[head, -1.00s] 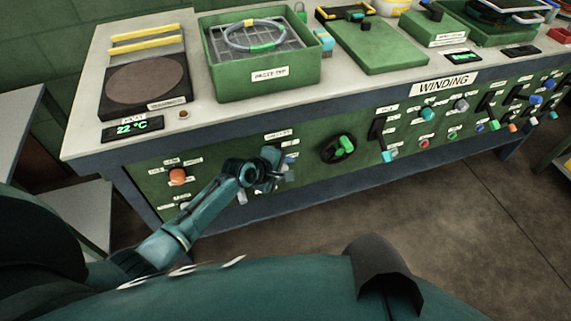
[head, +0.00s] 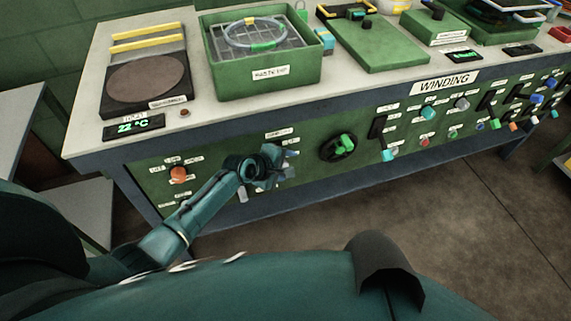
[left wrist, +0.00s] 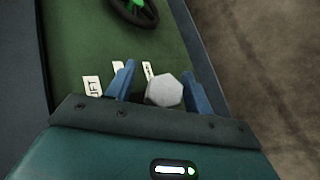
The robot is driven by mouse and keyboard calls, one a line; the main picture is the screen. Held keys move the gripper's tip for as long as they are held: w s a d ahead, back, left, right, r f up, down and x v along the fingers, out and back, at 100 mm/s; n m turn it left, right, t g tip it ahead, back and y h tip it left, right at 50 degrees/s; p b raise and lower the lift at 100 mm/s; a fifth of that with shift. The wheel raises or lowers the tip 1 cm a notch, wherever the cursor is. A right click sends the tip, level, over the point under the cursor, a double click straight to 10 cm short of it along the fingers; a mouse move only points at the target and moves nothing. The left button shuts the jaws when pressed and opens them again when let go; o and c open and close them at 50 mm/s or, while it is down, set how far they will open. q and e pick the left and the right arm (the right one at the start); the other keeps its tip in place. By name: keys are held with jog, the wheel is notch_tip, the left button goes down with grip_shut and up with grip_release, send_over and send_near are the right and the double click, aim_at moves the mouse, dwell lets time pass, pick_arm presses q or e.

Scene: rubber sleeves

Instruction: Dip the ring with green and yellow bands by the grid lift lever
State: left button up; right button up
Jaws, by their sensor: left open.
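The ring with green and yellow bands (head: 232,42) lies on a wire grid (head: 275,58) inside the green dip tank (head: 268,76) on the bench. My left gripper (head: 284,165) is at the bench's front panel, below the tank. In the left wrist view my left gripper (left wrist: 158,90) is open. A pale grey hexagonal knob (left wrist: 164,90) shows between its two blue fingers; I cannot tell whether they touch it. A label beside it reads partly "LIFT" (left wrist: 92,87). In the head view my gripper hides this lever. My right gripper is not in view.
A hotplate (head: 146,80) with a 22 °C display stands left of the tank. On the panel, an orange knob (head: 178,174) is to the left and a black handwheel with a green handle (head: 338,147) to the right. Floor in front is clear.

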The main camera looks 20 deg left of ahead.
pick_arm(q)
jog(key=shift+s+r, duration=0.1)
jog(key=shift+s+a+r, duration=0.15)
jog(key=shift+s+r, duration=0.05)
jog(key=p+v, duration=0.3)
jog(key=v, duration=0.9)
jog(key=shift+r, duration=0.15)
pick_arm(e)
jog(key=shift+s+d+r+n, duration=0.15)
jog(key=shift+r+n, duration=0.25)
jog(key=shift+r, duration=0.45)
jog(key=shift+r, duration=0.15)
pick_arm(q)
jog(key=s+d+r+m+p, duration=0.1)
jog(key=s+d+m+p, duration=0.1)
jog(key=s+m, duration=0.6)
jog(key=s+d+r+m+t+y+p, duration=0.1)
jog(key=s+d+m+p, duration=0.1)
jog(key=s+m, duration=0.7)
jog(key=shift+d+m+t+y, duration=0.3)
jog(key=shift+d+m, duration=0.1)
jog(key=shift+d, duration=0.35)
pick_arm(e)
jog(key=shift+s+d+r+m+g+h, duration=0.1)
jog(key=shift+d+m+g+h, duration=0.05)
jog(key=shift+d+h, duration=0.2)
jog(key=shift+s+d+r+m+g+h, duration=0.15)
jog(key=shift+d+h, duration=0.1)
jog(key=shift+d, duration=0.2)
